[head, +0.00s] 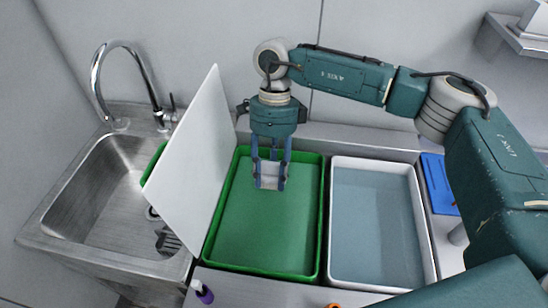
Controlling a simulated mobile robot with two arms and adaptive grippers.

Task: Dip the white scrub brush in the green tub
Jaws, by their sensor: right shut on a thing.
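The green tub (266,272) stands on the counter in the middle of the head view and has a green interior. My right gripper (269,184) points down over the back part of this tub. It is shut on the white scrub brush (269,170), a small pale block between its blue fingers. Much of the brush is hidden by the fingers, and I cannot tell whether it touches what is in the tub. My left gripper is not in view.
A white tub (431,262) with grey-blue contents stands right of the green tub. A white upright panel (192,165) leans on the left, beside a steel sink (100,190) with a faucet (128,48). A purple bottle (203,292) stands in front. A blue item (437,185) lies at the right.

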